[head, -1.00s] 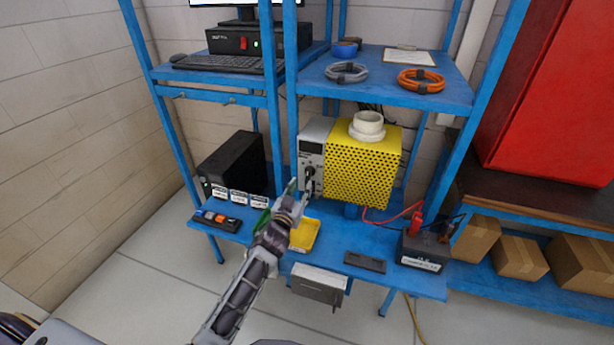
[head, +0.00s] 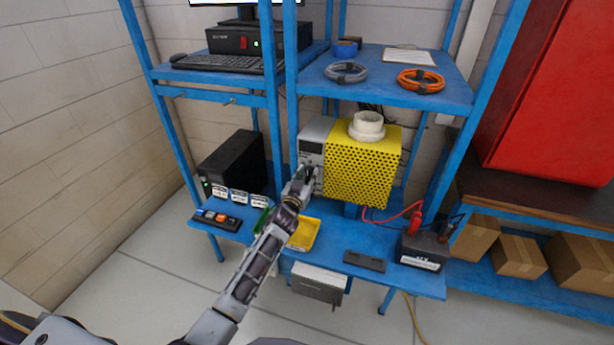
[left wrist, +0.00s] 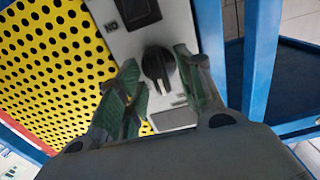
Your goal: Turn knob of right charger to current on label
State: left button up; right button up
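The right charger is a yellow perforated box (head: 362,172) with a grey front panel (head: 311,158) on the shelf in the head view. Its black knob (left wrist: 158,66) shows in the left wrist view, on the grey panel below a dark switch. My left gripper (head: 302,180) is at the panel in the head view. In the left wrist view its fingers (left wrist: 160,84) are apart, one on each side of the knob, with visible gaps to it. A battery (head: 424,250) with a white label (head: 420,263) stands at the right; the label's text is too small to read. My right gripper is not in view.
A blue upright (head: 284,110) stands just left of the charger, and an upper shelf (head: 395,92) hangs over it. A black unit (head: 233,165) stands at left. A yellow tray (head: 304,234) and a dark flat item (head: 365,260) lie in front.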

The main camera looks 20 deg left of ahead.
pick_arm(q)
jog(key=shift+w, duration=0.1)
grip_shut()
dwell(0.3)
jog(key=shift+r+m, duration=0.1)
jog(key=shift+m, duration=0.2)
jog(key=m, duration=0.3)
jog(key=shift+d+m, duration=0.1)
jog(key=shift+m, duration=0.2)
jog(key=m, duration=0.4)
jog(key=shift+d+b, duration=0.1)
jog(key=shift+b, duration=0.2)
jog(key=shift+m, duration=0.3)
grip_release()
